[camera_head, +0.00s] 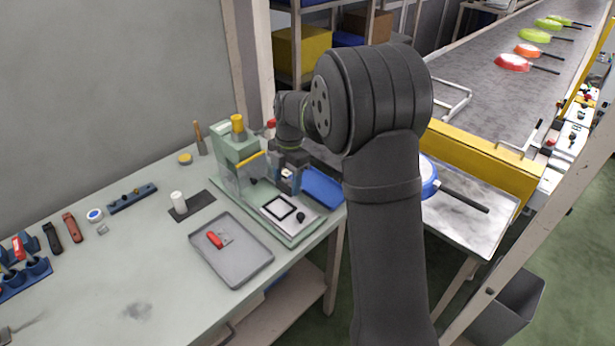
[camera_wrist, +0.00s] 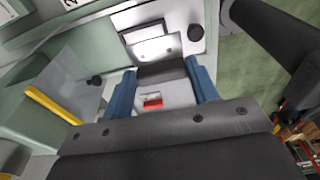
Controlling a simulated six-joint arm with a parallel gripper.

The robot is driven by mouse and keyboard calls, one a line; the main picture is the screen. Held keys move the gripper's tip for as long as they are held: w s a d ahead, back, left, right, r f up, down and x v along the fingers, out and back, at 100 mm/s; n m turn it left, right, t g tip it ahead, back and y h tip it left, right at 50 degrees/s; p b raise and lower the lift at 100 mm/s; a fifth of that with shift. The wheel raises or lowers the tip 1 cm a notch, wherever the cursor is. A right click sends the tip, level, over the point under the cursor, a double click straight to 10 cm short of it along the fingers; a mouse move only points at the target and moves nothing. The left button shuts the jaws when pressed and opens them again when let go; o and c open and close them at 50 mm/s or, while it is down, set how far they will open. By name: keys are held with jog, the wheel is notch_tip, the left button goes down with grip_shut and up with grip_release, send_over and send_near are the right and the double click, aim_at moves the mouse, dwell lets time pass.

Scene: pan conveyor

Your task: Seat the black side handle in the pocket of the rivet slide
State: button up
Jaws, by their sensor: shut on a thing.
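My gripper (camera_wrist: 160,76) has its blue fingers shut on the black side handle (camera_wrist: 162,73), which shows as a dark block between the fingertips in the wrist view. A pale metal plate with two holes (camera_wrist: 155,49) shows just beyond the handle. The rivet slide (camera_head: 306,227) is a light plate at the front of the green press, with a dark-edged pocket (camera_head: 279,208); the pocket also shows in the wrist view (camera_wrist: 145,31). In the head view my gripper (camera_head: 289,183) is above and behind the pocket. Whether the handle touches the slide cannot be told.
The green press (camera_head: 226,152) with a yellow lever (camera_head: 251,160) and clear guard stands close to the left of my gripper. A black knob (camera_wrist: 195,32) is right of the pocket. A grey tray (camera_head: 213,271) holding a red handle lies in front; a blue tray (camera_head: 322,187) is right.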

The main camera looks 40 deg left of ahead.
jog(key=s+a+f, duration=0.1)
jog(key=s+a, duration=0.1)
jog(key=a, duration=0.1)
send_over(277, 211)
jog(key=shift+w+a+f, duration=0.1)
jog(key=shift+w+f, duration=0.1)
jog(key=shift+f, duration=1.1)
jog(key=shift+w+f, duration=0.2)
jog(key=shift+f, duration=1.05)
jog(key=shift+f, duration=1.05)
jog(key=o, duration=1.1)
jog(key=shift+o, duration=0.2)
jog(key=shift+r, duration=0.1)
jog(key=r, duration=0.5)
jog(key=w+r, duration=0.1)
jog(key=r, duration=0.1)
jog(key=shift+w+r, duration=0.1)
jog(key=shift+r, duration=0.05)
